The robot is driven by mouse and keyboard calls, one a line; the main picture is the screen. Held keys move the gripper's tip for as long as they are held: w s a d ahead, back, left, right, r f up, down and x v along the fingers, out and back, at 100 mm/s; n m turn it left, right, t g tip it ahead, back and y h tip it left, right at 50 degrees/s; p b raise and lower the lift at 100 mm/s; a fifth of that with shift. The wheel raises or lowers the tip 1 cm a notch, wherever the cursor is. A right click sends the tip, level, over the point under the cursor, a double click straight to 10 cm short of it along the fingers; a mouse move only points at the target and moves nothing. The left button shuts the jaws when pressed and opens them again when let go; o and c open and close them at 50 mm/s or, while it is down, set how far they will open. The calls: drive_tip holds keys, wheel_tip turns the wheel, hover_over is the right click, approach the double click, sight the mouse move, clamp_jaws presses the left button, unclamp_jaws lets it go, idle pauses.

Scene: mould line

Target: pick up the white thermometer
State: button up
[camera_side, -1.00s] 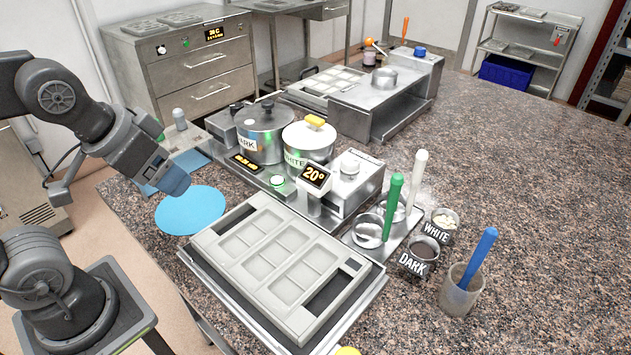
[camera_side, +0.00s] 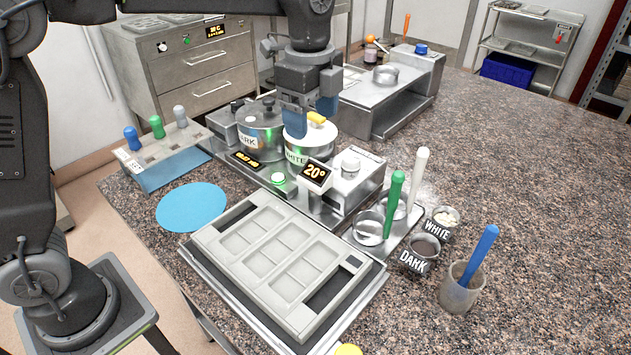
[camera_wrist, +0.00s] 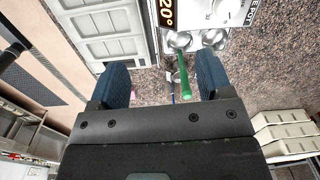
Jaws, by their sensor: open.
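The white thermometer (camera_side: 314,176), a white body with a black display reading 20°, stands upright by the metal warmer in the side view. Its display also shows at the top edge of the wrist view (camera_wrist: 166,14). My gripper (camera_side: 311,112) is open and points down above the white-chocolate pot, behind and higher than the thermometer in the side picture. In the wrist view both blue fingers of my gripper (camera_wrist: 162,78) are apart with nothing held between them.
Pots marked dark (camera_side: 260,135) and white (camera_side: 309,143) stand behind the thermometer. A grey mould (camera_side: 232,232) lies in front. Green (camera_side: 393,205) and white (camera_side: 418,180) sticks stand in metal cups to the right, and a blue stick (camera_side: 480,255) stands in a beaker. The counter's right side is clear.

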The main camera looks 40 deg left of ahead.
sight(314, 173)
drive_tip(key=shift+m, duration=0.5)
drive_tip(key=f, duration=0.6)
drive_tip(key=w+f, duration=0.1)
drive_tip(key=f, duration=0.2)
drive_tip(key=shift+d+f, duration=0.15)
drive_tip(key=shift+d, duration=0.15)
drive_tip(key=f, duration=0.2)
drive_tip(key=a+f, duration=0.1)
drive_tip(key=f, duration=0.1)
drive_tip(key=shift+w+a, duration=0.1)
drive_tip(key=shift+w, duration=0.05)
drive_tip(key=shift+f, duration=0.6)
drive_tip(key=shift+c, duration=0.3)
drive_tip(key=c, duration=1)
drive_tip(key=shift+o, duration=0.2)
